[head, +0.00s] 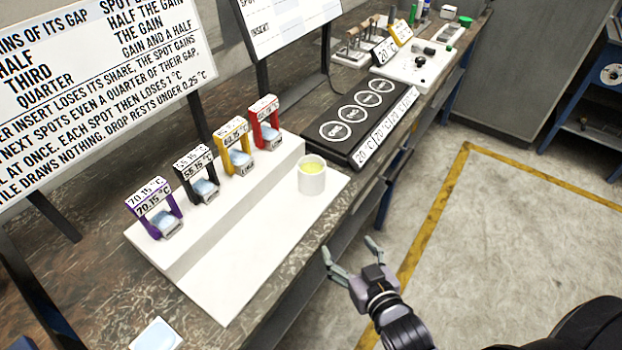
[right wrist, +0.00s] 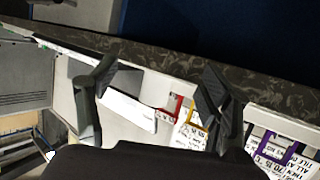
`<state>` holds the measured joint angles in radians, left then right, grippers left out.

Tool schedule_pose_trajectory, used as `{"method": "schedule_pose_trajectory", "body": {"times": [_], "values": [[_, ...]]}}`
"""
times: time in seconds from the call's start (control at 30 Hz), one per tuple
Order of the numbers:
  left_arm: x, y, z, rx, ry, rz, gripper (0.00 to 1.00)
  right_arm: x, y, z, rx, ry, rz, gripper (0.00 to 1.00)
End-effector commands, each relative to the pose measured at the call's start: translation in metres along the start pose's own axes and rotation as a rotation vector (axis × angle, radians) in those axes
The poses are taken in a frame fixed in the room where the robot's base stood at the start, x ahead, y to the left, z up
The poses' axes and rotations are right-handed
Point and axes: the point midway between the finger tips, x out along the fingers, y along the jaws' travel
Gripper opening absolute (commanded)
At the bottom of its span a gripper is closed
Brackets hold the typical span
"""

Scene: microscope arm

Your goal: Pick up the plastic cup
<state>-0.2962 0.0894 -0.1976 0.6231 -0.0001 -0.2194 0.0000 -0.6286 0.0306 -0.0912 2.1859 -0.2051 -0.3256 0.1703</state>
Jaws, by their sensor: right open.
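The plastic cup (head: 312,178) appears to be the white, round cup with pale yellow contents. It stands upright on the white board (head: 232,290), near the right end of the raised white step. My right gripper (head: 350,250) is open and empty, beside the bench's front edge, below and to the right of the cup in the head view and apart from it. My left gripper is not in view.
Purple (head: 155,208), black (head: 196,175), yellow (head: 235,147) and red (head: 265,122) labelled frames stand on the step behind the cup. A black panel with ringed spots (head: 355,118) lies beyond it. Sign boards (head: 90,80) stand behind. The board's front is clear.

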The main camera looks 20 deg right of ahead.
Motion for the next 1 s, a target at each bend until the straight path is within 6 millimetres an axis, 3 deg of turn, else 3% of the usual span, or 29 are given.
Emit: {"method": "schedule_pose_trajectory", "body": {"times": [0.23, 0.47, 1.0], "values": [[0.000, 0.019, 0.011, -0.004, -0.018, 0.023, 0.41, -0.007, -0.007, -0.033, 0.007, 0.205, -0.023, 0.73], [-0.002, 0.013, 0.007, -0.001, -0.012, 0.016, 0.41, -0.006, -0.010, -0.049, 0.009, 0.285, -0.038, 0.73], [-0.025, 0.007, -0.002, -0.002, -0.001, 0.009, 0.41, 0.087, -0.014, -0.079, 0.008, 0.286, -0.038, 0.73]]}}
